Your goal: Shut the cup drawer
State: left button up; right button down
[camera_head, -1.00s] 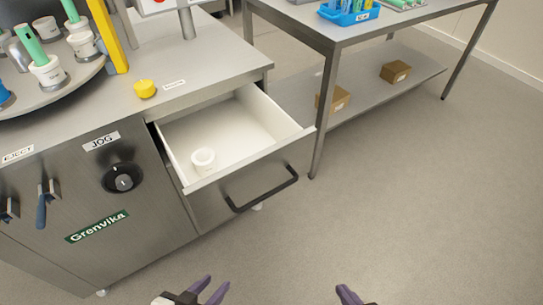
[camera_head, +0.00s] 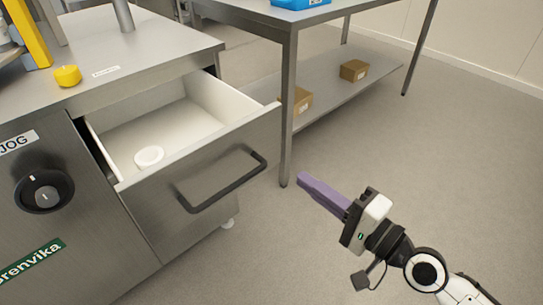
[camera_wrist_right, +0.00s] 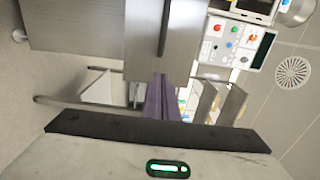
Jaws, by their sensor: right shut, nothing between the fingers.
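The cup drawer (camera_head: 228,160) is pulled out of the steel cabinet, with a white inside and a black bar handle (camera_head: 222,181) on its front. A white cup (camera_head: 149,156) stands inside it, near the front left. My right gripper (camera_head: 304,178) is shut and empty, its purple fingers together, to the right of the drawer front and apart from it. In the right wrist view the shut purple fingers (camera_wrist_right: 162,100) point toward the steel furniture, seen turned sideways. My left gripper is out of view.
A yellow button (camera_head: 68,76) sits on the cabinet top above the drawer. A black knob (camera_head: 43,191) is on the cabinet front. A steel table (camera_head: 290,105) with brown boxes on its lower shelf stands behind. The floor to the right is open.

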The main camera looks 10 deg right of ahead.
aim_at(261, 148)
jog(key=x, duration=1.1)
jog(key=shift+w+a, duration=0.1)
jog(key=shift+w, duration=0.05)
jog(key=shift+w+p, duration=0.1)
jog(key=shift+p, duration=0.2)
